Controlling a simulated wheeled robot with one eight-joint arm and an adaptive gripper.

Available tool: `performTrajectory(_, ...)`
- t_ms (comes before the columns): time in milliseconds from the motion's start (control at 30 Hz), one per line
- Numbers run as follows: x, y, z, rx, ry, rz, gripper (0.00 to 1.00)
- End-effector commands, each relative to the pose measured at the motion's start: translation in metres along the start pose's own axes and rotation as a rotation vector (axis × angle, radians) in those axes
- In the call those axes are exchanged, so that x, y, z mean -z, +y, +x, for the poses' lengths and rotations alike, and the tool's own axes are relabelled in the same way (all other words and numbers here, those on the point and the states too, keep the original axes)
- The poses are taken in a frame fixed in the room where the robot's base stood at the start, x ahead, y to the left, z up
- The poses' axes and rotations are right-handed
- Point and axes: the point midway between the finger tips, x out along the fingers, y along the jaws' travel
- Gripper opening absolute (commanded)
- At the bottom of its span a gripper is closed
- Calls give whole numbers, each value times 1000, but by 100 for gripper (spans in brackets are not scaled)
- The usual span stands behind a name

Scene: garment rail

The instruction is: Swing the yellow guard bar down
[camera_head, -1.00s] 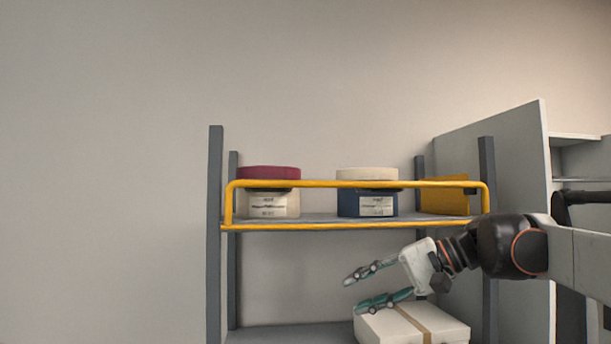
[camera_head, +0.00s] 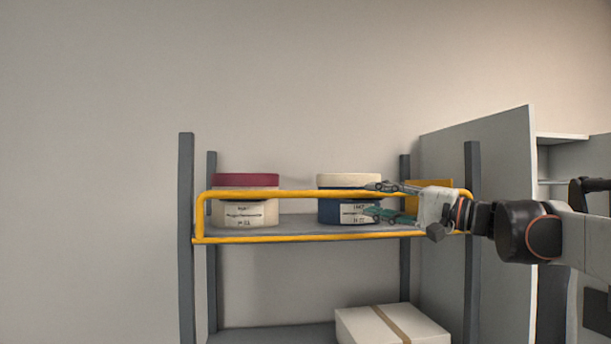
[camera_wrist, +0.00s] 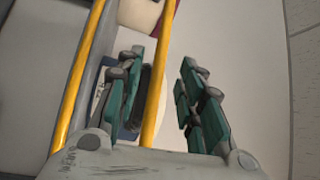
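The yellow guard bar (camera_head: 300,194) stands raised as a rectangular loop across the front of the upper shelf. Its top rail runs level in front of the round boxes, and a lower yellow rail (camera_head: 290,239) runs along the shelf edge. My gripper (camera_head: 368,199) is open and empty at the right part of the loop, with one finger a little above the top rail's height and one below. In the wrist view a yellow rail (camera_wrist: 157,85) passes between the open fingers (camera_wrist: 160,57); I cannot tell whether it touches them. A second yellow rail (camera_wrist: 78,85) lies left of them.
A round box with a red lid (camera_head: 245,180) and a blue round box with a cream lid (camera_head: 348,181) stand on the upper shelf. A white strapped box (camera_head: 375,328) sits on the lower shelf. Grey posts (camera_head: 187,230) and a grey panel (camera_head: 505,165) flank the space.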

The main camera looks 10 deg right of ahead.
Motion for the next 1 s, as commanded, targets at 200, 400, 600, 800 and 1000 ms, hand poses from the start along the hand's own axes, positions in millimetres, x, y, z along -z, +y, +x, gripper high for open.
performTrajectory(200,-1,-2,44,0,-5,0,35)
performTrajectory(400,-1,-2,70,-1,-2,0,35)
performTrajectory(600,-1,0,80,-1,-1,0,35)
performTrajectory(800,-1,0,81,-1,-1,0,35)
performTrajectory(1000,-1,0,81,-1,-1,0,3)
